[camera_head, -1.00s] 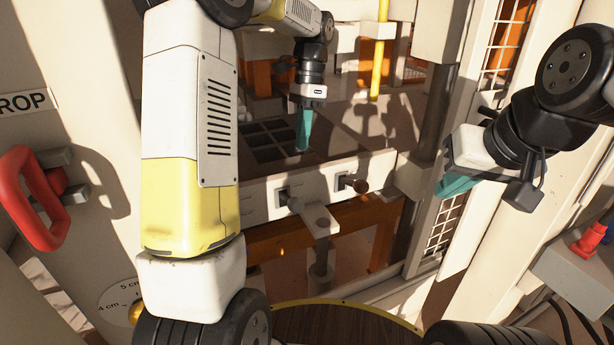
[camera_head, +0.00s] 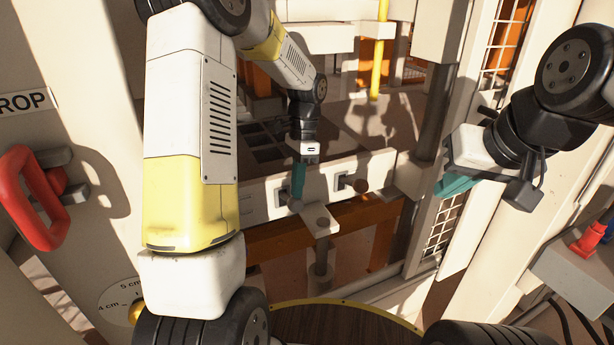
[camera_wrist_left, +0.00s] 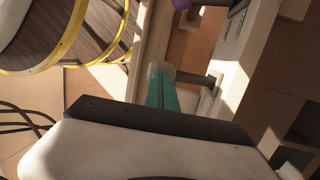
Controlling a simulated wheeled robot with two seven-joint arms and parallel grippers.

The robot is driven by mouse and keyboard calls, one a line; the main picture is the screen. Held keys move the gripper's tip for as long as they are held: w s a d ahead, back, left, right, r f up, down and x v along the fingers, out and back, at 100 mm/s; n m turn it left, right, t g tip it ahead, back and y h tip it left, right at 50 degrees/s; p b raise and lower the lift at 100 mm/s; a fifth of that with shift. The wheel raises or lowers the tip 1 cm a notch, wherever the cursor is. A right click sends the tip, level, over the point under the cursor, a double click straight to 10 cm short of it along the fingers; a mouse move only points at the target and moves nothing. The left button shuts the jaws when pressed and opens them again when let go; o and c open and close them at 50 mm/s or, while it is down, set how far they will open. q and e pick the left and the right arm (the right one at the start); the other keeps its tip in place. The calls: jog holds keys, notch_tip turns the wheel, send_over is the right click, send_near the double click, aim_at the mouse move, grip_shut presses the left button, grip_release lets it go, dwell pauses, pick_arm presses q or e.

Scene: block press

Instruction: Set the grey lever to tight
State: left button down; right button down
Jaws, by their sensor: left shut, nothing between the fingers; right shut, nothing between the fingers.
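The grey lever (camera_head: 295,206) sticks out from the white front panel (camera_head: 262,203) of the press. In the left wrist view its pale round knob (camera_wrist_left: 161,69) and its rod are visible. My left gripper (camera_head: 298,190) is shut and empty, with its teal fingers pointing down at the lever. The teal fingertips (camera_wrist_left: 163,84) overlap the knob in the left wrist view; I cannot tell whether they touch it. The fingers hide part of the lever in the head view. My right gripper (camera_head: 455,186) is shut and empty, off to the right, away from the panel.
A white bracket (camera_head: 318,222) juts out below. A red handle (camera_head: 35,198) is at far left. A yellow post (camera_head: 379,60) stands behind.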

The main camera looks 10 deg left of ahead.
pick_arm(q)
jog(key=shift+s+d+f+t, duration=0.2)
jog(key=shift+s+f+t, duration=0.1)
jog(key=shift+f, duration=0.05)
notch_tip(320, 180, down, 11)
jog(key=s+d+t+y, duration=0.1)
jog(key=s+t+y, duration=0.1)
jog(key=t, duration=0.1)
jog(key=shift+s+d+f+y, duration=0.2)
jog(key=shift+s+d+y, duration=0.1)
jog(key=shift+s+d, duration=0.1)
dwell(0.5)
jog(key=s+d+r, duration=0.2)
jog(key=d+r, duration=0.1)
jog(key=r, duration=0.3)
jog(key=s+d+r, duration=0.2)
jog(key=d+r, duration=0.1)
jog(key=r, duration=0.2)
jog(key=shift+s+d+r, duration=0.3)
jog(key=shift+s+r, duration=0.05)
